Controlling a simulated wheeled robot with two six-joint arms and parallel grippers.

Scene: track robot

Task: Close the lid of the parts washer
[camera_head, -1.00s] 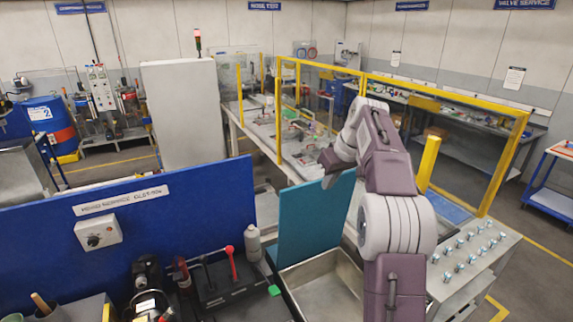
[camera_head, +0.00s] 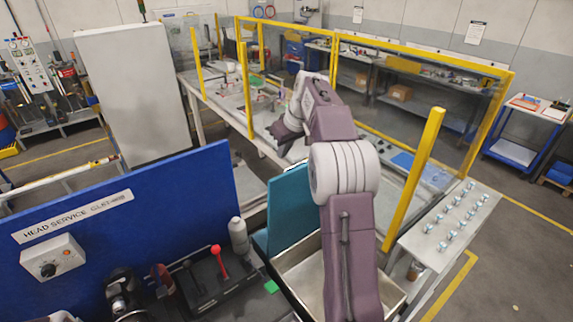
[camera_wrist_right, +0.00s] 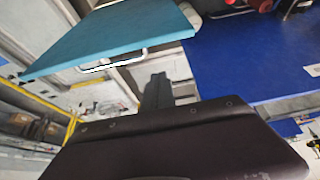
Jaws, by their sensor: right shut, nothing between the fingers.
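The parts washer is an open metal basin (camera_head: 303,272) at the lower middle of the head view. Its teal lid (camera_head: 290,208) stands raised at the basin's back edge, partly hidden by my right arm. In the right wrist view the lid (camera_wrist_right: 115,40) fills the upper left, with a light metal handle (camera_wrist_right: 112,62) along its edge. My right gripper (camera_head: 280,133) is beyond the lid in the head view. In the wrist view its fingers (camera_wrist_right: 157,88) are together and empty, apart from the lid and below the handle. My left gripper is not in view.
A blue panel (camera_head: 95,232) with a control box (camera_head: 52,258) stands left of the basin. A white bottle (camera_head: 239,236) and a red-handled lever (camera_head: 219,262) are beside it. Yellow-framed guarding (camera_head: 428,150) and a bolt-covered bench (camera_head: 440,250) lie to the right.

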